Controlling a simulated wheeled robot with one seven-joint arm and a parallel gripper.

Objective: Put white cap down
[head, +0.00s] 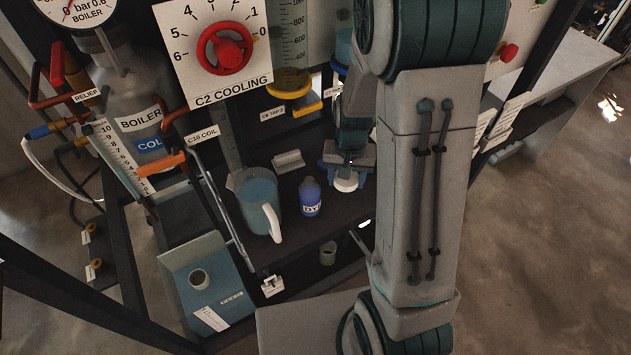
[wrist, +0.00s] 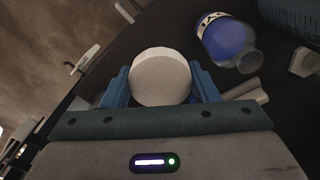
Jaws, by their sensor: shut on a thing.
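The white cap (wrist: 160,77) is a round disc held between the two blue fingers of my gripper (wrist: 160,88) in the wrist view. In the head view my gripper (head: 346,177) points down over the dark shelf (head: 330,213), with the cap (head: 345,184) at its fingertips. I cannot tell whether the cap touches the shelf. A blue dye bottle (head: 310,197) stands upright to the left of the gripper; its open neck shows in the wrist view (wrist: 250,62).
A grey-blue jug (head: 258,200) with a white handle stands left of the bottle. A small grey block (head: 288,161) lies behind the bottle. A blue-grey box (head: 206,280) sits lower left. The shelf's front edge is close to the cap.

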